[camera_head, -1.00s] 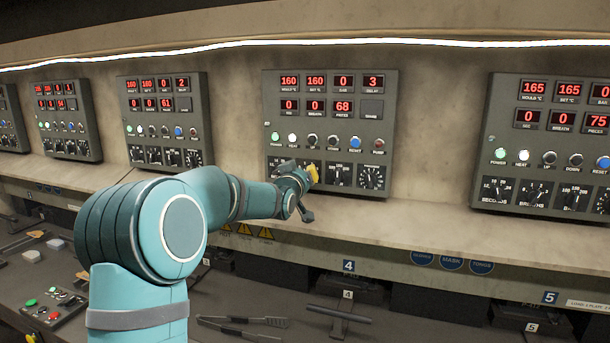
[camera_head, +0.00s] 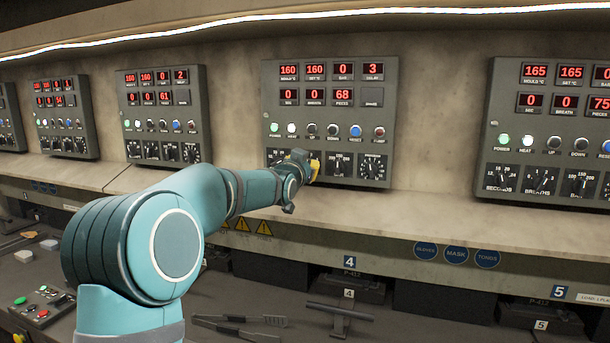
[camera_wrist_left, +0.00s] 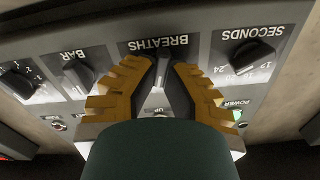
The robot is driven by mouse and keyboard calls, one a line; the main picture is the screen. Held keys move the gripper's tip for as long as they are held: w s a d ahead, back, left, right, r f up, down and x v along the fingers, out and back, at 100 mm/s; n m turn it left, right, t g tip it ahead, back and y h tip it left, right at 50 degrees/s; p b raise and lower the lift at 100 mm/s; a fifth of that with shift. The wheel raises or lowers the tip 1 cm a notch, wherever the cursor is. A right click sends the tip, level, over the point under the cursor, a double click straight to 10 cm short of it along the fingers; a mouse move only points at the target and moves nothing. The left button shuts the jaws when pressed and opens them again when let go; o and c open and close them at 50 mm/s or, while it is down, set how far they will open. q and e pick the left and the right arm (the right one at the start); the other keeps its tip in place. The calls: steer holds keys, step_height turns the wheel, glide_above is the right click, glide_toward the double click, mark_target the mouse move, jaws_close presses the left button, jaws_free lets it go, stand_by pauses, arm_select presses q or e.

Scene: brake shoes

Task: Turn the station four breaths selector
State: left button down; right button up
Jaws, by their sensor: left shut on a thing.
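The station four panel (camera_head: 330,100) is a grey box of red displays, lamps, buttons and a bottom row of black selectors. My left gripper (camera_head: 313,167) is at this bottom row, its yellow fingers against the panel and covering part of the row. In the left wrist view, where the labels read upside down, the yellow fingers (camera_wrist_left: 162,78) close around the breaths selector (camera_wrist_left: 161,73) beside the "BREATHS" label. The selector's dial marks are mostly hidden by the fingers. My right gripper is in neither view.
In the left wrist view the seconds selector (camera_wrist_left: 247,57) and bar selector (camera_wrist_left: 77,73) flank the fingers closely. A pale ledge (camera_head: 350,212) runs below the panels. Tongs (camera_head: 240,326) and a T-handled tool (camera_head: 340,313) lie on the bench below.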

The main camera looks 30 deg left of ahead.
arm_select(q)
steer(key=m+b, duration=0.2)
steer(key=shift+f+m, duration=0.15)
steer(key=shift+m, duration=0.25)
steer(key=m+b, duration=0.2)
steer(key=m, duration=0.1)
steer(key=shift+d, duration=0.1)
steer(key=shift+m+b, duration=0.8)
steer(key=shift+m, duration=0.6)
steer(key=c, duration=1)
jaws_free()
steer(key=shift+w, duration=0.1)
